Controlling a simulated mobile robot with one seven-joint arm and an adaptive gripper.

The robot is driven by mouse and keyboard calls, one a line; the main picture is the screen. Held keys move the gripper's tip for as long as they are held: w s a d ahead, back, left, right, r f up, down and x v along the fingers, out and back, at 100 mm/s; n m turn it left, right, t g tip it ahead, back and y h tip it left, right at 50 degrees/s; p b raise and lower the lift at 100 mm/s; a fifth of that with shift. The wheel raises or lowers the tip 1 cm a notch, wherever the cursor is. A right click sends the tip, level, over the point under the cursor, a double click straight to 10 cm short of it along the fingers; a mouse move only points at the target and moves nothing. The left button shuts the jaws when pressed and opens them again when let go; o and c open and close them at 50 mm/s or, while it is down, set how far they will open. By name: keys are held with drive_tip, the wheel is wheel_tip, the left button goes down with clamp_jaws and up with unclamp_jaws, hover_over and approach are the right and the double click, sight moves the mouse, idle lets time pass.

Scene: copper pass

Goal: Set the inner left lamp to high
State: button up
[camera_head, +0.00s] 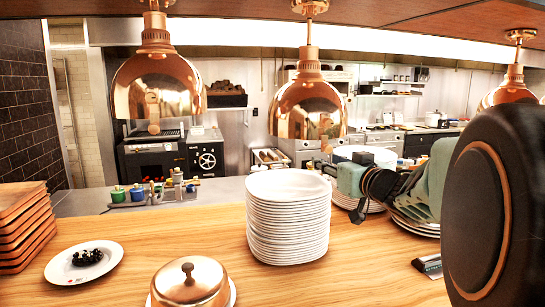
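Copper heat lamps hang in a row from the shelf above the counter: one at the left (158,85), one in the middle (308,103), and one at the right (510,88), partly hidden by my arm. I cannot tell for sure which is the inner left lamp. A small copper piece hangs under the left lamp and another under the middle lamp. My arm reaches in from the right. My gripper (328,170) points left, below the middle lamp and beside the plate stack, apart from the lamp. Its fingers are too small to tell open or shut.
A tall stack of white plates (288,218) stands mid-counter, with more plates (415,226) behind my arm. A copper cloche (190,283), a plate with dark food (84,262) and stacked wooden trays (24,228) are at the left. Bare wood (350,275) shows at front right.

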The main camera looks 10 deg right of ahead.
approach(329, 148)
drive_tip(key=shift+t+h, duration=0.3)
drive_tip(key=w, duration=0.7)
drive_tip(key=w+a, duration=0.1)
drive_tip(key=w, duration=0.2)
drive_tip(key=shift+w+f, duration=0.25)
drive_tip(key=shift+w, duration=0.05)
drive_tip(key=shift+c, duration=0.5)
clamp_jaws()
